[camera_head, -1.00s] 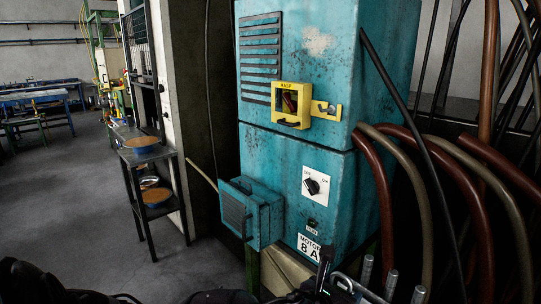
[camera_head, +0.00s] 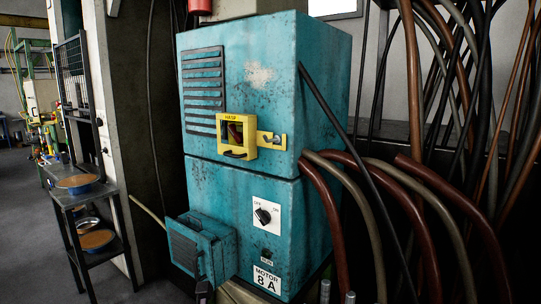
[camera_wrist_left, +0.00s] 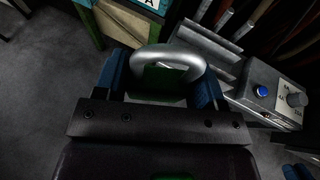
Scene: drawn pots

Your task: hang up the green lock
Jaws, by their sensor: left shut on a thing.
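The green lock (camera_wrist_left: 158,82) shows in the left wrist view, with a thick silver shackle pointing away from the gripper. My left gripper (camera_wrist_left: 160,88) is shut on it, with a blue fingertip on each side of the green body. The lock is not clearly seen in the head view. A yellow hasp box (camera_head: 221,137), labelled HASP, is on the front of the teal cabinet (camera_head: 315,100). Something dark red shows inside its opening. A yellow tab (camera_head: 266,138) sticks out to its right.
Below the hasp are a rotary switch (camera_head: 264,215) and a MOTOR 8 A label (camera_head: 267,280). A teal box (camera_head: 200,245) juts out at lower left. Thick hoses (camera_head: 400,215) crowd the right side. A dark shelf stand (camera_head: 90,240) with pans is at left.

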